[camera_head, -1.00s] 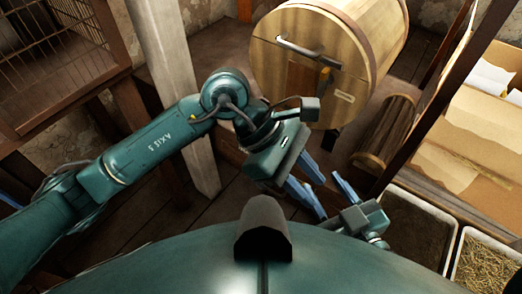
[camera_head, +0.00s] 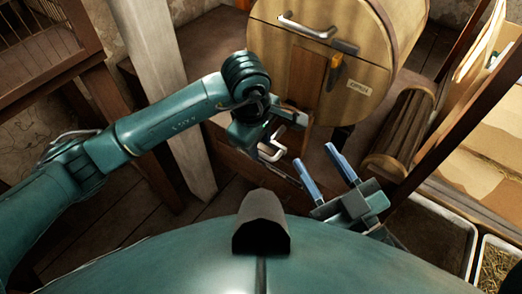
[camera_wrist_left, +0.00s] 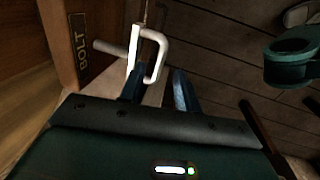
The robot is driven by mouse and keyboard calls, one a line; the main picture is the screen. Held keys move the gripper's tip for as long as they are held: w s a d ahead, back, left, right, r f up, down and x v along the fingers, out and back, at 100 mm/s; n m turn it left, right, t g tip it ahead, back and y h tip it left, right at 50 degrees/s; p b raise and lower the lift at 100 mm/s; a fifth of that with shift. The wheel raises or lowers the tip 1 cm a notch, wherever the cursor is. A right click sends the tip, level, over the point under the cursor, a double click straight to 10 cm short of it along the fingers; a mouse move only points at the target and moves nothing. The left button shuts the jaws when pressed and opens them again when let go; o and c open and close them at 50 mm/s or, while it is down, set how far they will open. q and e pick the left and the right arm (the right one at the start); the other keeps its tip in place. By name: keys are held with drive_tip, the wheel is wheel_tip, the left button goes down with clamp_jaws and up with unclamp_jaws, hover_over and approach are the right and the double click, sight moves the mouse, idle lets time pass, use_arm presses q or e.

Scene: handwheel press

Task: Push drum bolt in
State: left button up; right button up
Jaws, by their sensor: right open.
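The round wooden drum (camera_head: 385,70) stands at the top centre of the head view. The bolt's pale bent handle (camera_wrist_left: 148,55) shows in the left wrist view beside a wooden post marked BOLT (camera_wrist_left: 80,45); a pale handle (camera_head: 271,150) also shows below the drum in the head view. My left gripper (camera_wrist_left: 157,77) is open, with its blue fingers apart and the handle's lower end at the fingertips. I cannot tell whether they touch. My right gripper (camera_head: 313,155) is open and empty, below the drum and right of my left gripper.
The drum's face has a metal bar handle (camera_head: 305,27), an orange-yellow latch (camera_head: 335,70) and a small label (camera_head: 358,88). A slatted wooden roller (camera_head: 405,130) lies right of the drum. Straw-filled trays (camera_head: 495,268) stand lower right, a pale post (camera_head: 165,90) on the left.

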sight(261, 154)
use_arm(q)
drive_tip(key=shift+w+d+f+b, duration=0.1)
drive_tip(key=shift+w+f+b, duration=0.05)
drive_tip(key=shift+f, duration=0.6)
drive_tip(key=shift+w+d+f+b, duration=0.1)
drive_tip(key=shift+f+b, duration=0.05)
drive_tip(key=shift+f, duration=0.55)
clamp_jaws()
